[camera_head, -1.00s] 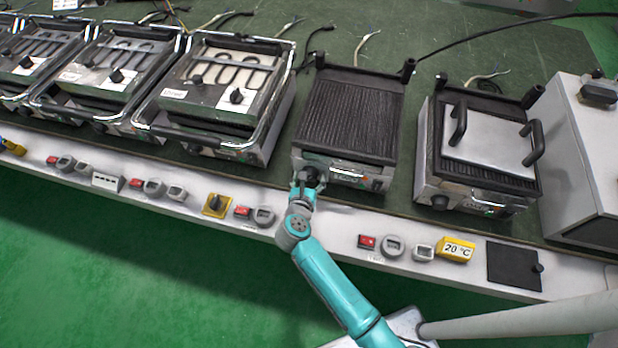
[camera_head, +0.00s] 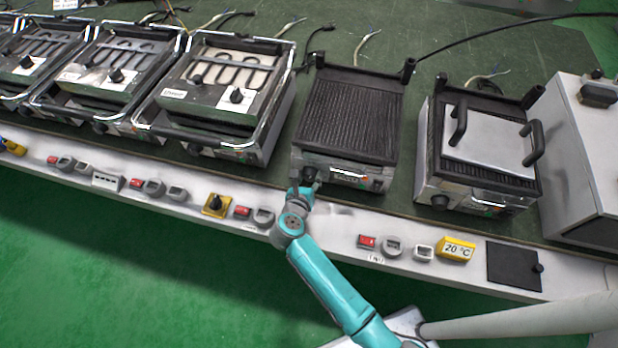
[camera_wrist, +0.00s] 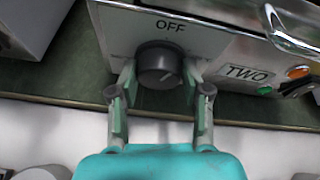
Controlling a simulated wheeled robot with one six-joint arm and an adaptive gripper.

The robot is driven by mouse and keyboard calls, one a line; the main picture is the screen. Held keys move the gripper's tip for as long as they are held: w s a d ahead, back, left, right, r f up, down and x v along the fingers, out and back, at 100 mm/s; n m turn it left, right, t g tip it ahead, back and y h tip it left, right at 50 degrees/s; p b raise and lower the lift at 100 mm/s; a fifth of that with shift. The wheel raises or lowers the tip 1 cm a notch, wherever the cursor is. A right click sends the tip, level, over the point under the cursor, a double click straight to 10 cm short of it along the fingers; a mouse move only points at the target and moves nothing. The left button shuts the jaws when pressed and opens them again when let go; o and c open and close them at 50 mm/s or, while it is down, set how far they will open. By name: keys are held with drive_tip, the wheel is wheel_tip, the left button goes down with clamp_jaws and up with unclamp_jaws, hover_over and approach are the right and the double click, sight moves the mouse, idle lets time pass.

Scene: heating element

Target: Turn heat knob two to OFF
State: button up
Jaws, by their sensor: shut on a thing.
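Heat knob two (camera_wrist: 157,62) is a round dark knob on the front of the grill (camera_head: 345,120) with a ridged black plate. In the wrist view the word OFF (camera_wrist: 170,26) is printed above the knob, and a label TWO (camera_wrist: 248,73) is at its right. A thin light line shows on the lower right of the knob's face. My gripper (camera_wrist: 160,78) is shut on the knob, one finger at each side. In the head view my gripper (camera_head: 306,188) reaches the knob (camera_head: 309,175) from below.
A green light (camera_wrist: 265,89) and an orange light (camera_wrist: 299,71) are right of the TWO label. Another grill (camera_head: 480,150) with a metal plate stands at the right. Several switches and a yellow 20 °C display (camera_head: 456,249) line the white front ledge.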

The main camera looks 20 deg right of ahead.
drive_tip(key=shift+w+a+n+g+h, duration=0.1)
drive_tip(key=shift+n+g+h, duration=0.4)
drive_tip(key=shift+n+h, duration=0.65)
drive_tip(key=shift+n+y, duration=0.25)
drive_tip(key=shift+n, duration=0.1)
drive_tip(key=o, duration=1.1)
drive_tip(key=shift+o, duration=0.3)
drive_tip(key=v, duration=1.2)
